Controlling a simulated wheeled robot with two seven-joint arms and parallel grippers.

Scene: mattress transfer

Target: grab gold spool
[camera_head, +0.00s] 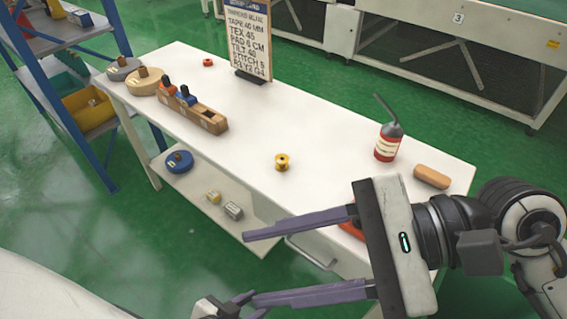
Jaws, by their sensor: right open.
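The gold spool (281,162) stands upright on the white table (330,145), near the middle of its front part. My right gripper (249,269) comes in from the right with its two long purple fingers wide apart and pointing left. It is open and empty, nearer to me than the spool and below it in the picture, not touching it. What seems to be part of my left gripper (215,309) shows at the bottom edge, cut off, so its jaws cannot be judged.
A wooden holder (205,118), discs (145,82), a small red ring (208,62) and a sign (249,40) are farther back. An orange item is partly hidden by my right gripper. Table around the spool is clear.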

